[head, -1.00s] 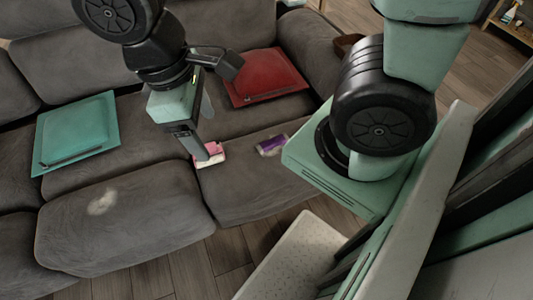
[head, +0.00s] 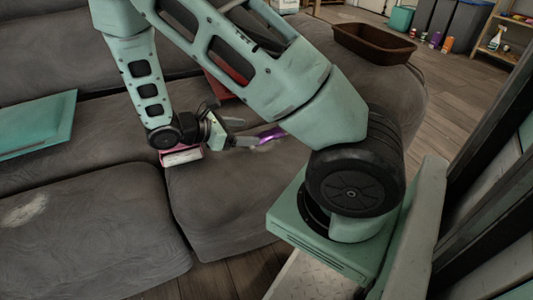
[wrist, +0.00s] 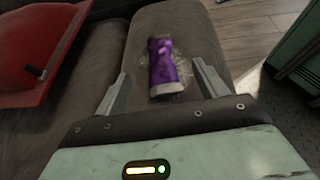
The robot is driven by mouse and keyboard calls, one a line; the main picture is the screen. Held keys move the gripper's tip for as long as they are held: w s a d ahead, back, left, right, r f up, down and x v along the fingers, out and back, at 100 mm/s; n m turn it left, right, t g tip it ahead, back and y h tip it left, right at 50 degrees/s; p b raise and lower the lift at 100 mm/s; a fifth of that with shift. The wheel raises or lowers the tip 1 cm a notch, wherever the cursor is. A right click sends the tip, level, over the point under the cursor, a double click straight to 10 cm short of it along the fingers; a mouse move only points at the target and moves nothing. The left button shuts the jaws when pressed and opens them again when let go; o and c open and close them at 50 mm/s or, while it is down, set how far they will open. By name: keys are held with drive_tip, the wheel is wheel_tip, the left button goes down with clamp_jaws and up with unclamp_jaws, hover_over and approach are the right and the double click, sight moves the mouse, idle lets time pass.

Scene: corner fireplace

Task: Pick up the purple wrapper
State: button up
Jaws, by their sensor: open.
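The purple wrapper (wrist: 167,66) lies on the grey sofa cushion, with pale ends and a pale pink mark on it. In the wrist view it sits ahead of my gripper (wrist: 160,85), between the lines of the two spread fingers. My gripper is open and nothing is held in it. In the head view the wrapper (head: 270,134) shows as a small purple patch at the tip of my gripper (head: 252,142), partly hidden by the fingers and arm. I cannot tell whether the fingers touch it.
A pink and white item (head: 181,156) lies on the cushion below my wrist. A brown tray (head: 374,43) rests on the sofa arm.

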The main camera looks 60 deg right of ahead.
sight(266, 133)
drive_tip(key=shift+d+f+b, duration=0.35)
drive_tip(key=shift+d+f, duration=0.35)
drive_tip(key=shift+d, duration=0.1)
drive_tip(key=b+x, duration=0.1)
drive_tip(key=x, duration=0.1)
drive_tip(key=b+x, duration=0.1)
drive_tip(key=x, duration=0.1)
drive_tip(key=b+x, duration=0.1)
drive_tip(key=x, duration=0.1)
drive_tip(key=shift+s+a+b, duration=0.15)
drive_tip(key=shift+s+b, duration=0.15)
drive_tip(key=shift+s+d+f, duration=0.1)
drive_tip(key=shift+s+d, duration=0.05)
drive_tip(key=shift+d, duration=0.2)
drive_tip(key=c, duration=1.1)
